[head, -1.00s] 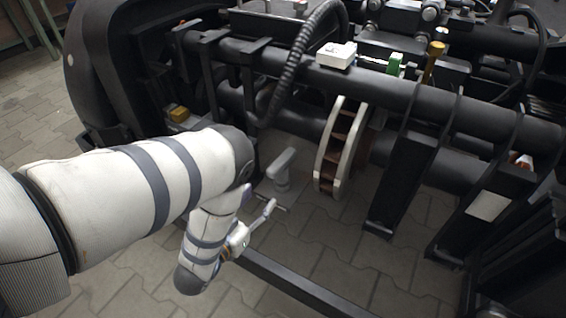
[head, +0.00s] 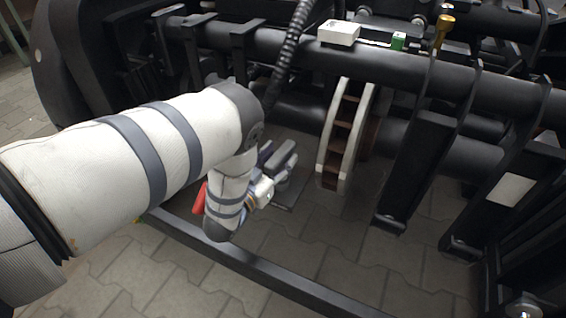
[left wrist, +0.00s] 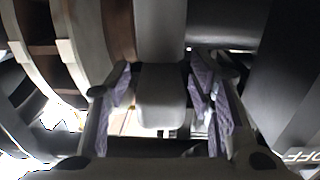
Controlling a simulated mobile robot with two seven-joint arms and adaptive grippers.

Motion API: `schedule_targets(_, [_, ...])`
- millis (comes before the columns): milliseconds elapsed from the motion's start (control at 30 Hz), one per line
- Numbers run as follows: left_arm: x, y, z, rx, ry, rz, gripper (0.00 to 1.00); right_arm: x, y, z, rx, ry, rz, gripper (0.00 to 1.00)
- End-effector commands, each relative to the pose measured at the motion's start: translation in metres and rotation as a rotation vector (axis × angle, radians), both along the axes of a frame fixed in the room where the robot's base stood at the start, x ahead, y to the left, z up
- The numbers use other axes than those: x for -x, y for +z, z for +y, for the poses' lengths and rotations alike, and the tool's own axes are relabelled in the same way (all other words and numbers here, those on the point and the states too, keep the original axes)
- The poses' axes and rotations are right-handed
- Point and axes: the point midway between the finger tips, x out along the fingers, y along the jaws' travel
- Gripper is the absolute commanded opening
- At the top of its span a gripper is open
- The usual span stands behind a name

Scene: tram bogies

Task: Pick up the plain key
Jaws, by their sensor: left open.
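I cannot make out the plain key for certain in either view. My left gripper (head: 272,178) hangs low in front of the bogie, left of the curved pale bracket with brown segments (head: 345,130). In the left wrist view my left gripper (left wrist: 163,80) is open, with purple pads on its fingers. A smooth grey block-shaped part (left wrist: 160,98) shows between the fingers; I cannot tell whether they touch it. In the head view a grey part (head: 281,156) shows right by the gripper, partly hidden by it. My right gripper is not in view.
A white box (head: 338,33), a green block (head: 398,41) and a brass-coloured piece (head: 444,32) sit on top of the bogie. Black beams stand to the right. A black rail (head: 255,268) runs along the paved floor. A red thing (head: 199,198) shows beside my left forearm.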

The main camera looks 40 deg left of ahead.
Motion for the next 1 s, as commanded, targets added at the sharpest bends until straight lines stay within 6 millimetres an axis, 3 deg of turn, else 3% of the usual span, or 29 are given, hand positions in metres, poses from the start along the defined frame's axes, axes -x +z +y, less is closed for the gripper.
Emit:
schedule_targets(100, [-0.012, 0.000, 0.002, 0.000, 0.000, -0.002, 0.48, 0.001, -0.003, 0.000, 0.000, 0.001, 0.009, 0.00])
schedule_targets(300, [-0.013, 0.002, 0.002, 0.000, 0.000, -0.003, 0.48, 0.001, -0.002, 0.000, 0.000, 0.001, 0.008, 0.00])
schedule_targets(500, [-0.012, 0.002, 0.002, 0.001, 0.000, -0.002, 0.03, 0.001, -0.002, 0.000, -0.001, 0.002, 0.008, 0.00])
schedule_targets(533, [-0.012, 0.002, 0.002, 0.001, 0.000, -0.002, 0.00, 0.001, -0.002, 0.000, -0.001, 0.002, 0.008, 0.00])
schedule_targets(867, [-0.012, 0.003, 0.002, 0.000, 0.000, -0.004, 0.00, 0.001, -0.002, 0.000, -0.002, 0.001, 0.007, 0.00])
schedule_targets(1000, [-0.012, 0.012, 0.002, 0.000, 0.000, -0.005, 0.00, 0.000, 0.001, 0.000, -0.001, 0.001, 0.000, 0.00])
